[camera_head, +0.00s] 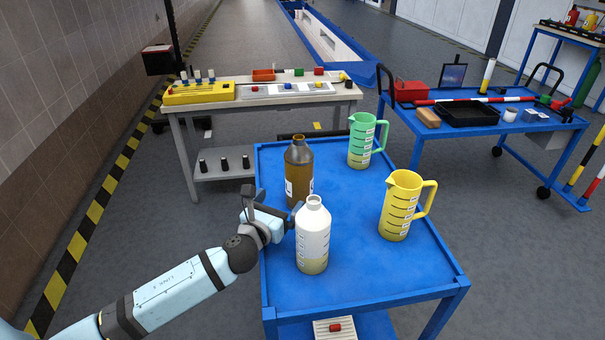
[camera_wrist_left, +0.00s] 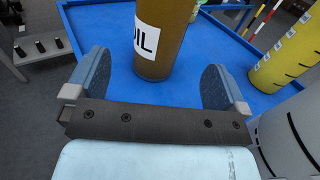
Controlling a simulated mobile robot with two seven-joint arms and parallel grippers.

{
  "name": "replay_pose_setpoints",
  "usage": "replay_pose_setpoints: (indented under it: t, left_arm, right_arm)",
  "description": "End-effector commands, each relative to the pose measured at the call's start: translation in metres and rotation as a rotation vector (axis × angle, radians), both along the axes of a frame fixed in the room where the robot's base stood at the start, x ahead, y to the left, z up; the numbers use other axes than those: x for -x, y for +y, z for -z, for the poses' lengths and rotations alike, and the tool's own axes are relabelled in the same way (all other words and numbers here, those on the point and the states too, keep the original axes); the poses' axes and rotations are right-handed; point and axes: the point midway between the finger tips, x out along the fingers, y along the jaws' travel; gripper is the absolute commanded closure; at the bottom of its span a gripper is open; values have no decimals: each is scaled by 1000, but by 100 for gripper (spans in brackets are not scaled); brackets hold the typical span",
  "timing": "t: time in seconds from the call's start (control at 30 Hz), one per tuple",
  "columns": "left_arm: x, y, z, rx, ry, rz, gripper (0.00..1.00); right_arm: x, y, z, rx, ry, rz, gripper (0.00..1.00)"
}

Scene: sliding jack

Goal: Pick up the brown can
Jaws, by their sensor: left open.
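The brown can (camera_head: 299,170), a brown bottle-shaped container with a white label, stands upright on the blue cart (camera_head: 350,285), near its left edge. In the left wrist view the can (camera_wrist_left: 165,45) shows its label reading "OIL" and its lower body; its top is out of frame. My left gripper (camera_head: 272,204) is at the can's near left side, low over the cart. Its two fingers are open (camera_wrist_left: 156,82), with the can's lower part between or just beyond their tips; exact depth is hard to tell. My right gripper is not in view.
A white bottle (camera_head: 313,235) stands close in front of the can, right beside my left gripper. A green jug (camera_head: 361,140) and a yellow jug (camera_head: 402,205) stand farther right on the cart. A workbench (camera_head: 270,98) is behind; the cart's front right is clear.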

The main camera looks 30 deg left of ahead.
Motion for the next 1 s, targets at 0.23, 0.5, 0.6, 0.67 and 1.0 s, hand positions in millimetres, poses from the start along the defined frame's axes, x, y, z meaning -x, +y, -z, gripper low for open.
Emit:
replay_pose_setpoints:
  t: [0.23,0.5,0.6,0.67,1.0]
  left_arm:
    - [-47,3,0,1,-1,-1,0]
    - [-68,3,0,4,0,0,0]
    - [-84,3,-1,5,-1,-1,0]
    - [-94,3,-2,4,-1,-1,0]
    - [-111,5,-2,2,0,1,0]
  right_arm:
    - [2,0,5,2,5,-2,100]
    - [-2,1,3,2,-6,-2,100]
    - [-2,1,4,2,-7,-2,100]
    - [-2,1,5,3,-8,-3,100]
    - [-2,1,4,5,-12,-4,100]
